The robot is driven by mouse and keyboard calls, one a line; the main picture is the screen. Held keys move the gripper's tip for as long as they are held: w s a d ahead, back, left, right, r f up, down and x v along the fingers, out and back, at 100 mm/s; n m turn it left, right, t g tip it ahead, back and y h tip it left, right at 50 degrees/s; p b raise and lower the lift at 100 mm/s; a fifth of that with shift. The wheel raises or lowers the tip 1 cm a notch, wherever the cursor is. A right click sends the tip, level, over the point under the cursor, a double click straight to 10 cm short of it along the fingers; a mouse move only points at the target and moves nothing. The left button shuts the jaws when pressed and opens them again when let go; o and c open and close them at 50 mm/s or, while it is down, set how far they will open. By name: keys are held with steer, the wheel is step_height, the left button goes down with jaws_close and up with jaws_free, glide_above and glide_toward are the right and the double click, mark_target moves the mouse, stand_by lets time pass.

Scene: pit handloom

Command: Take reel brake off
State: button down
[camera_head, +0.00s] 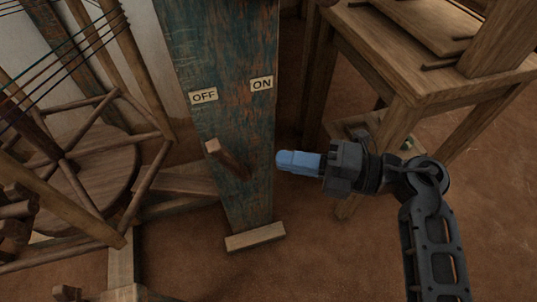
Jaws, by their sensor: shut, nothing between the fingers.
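The reel brake lever (229,159) is a short wooden handle on the worn blue-green post (230,90). It tilts up to the left, with its pale end toward the OFF label (204,96). The ON label (262,84) is at the post's upper right. My gripper (282,160) has blue fingers, shut and empty. It is just right of the post, apart from the lever, and points left at about the lever's height. How far it stands in front of the post is hard to tell.
A wooden reel frame (139,190) with a round wooden disc (95,165) and dark threads stands at the left. A wooden table (400,75) is behind my gripper at the upper right. The brown floor (340,260) is bare at lower centre.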

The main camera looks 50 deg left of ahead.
steer(key=shift+v, duration=2.4)
steer(key=shift+r, duration=0.15)
steer(key=shift+a, duration=0.1)
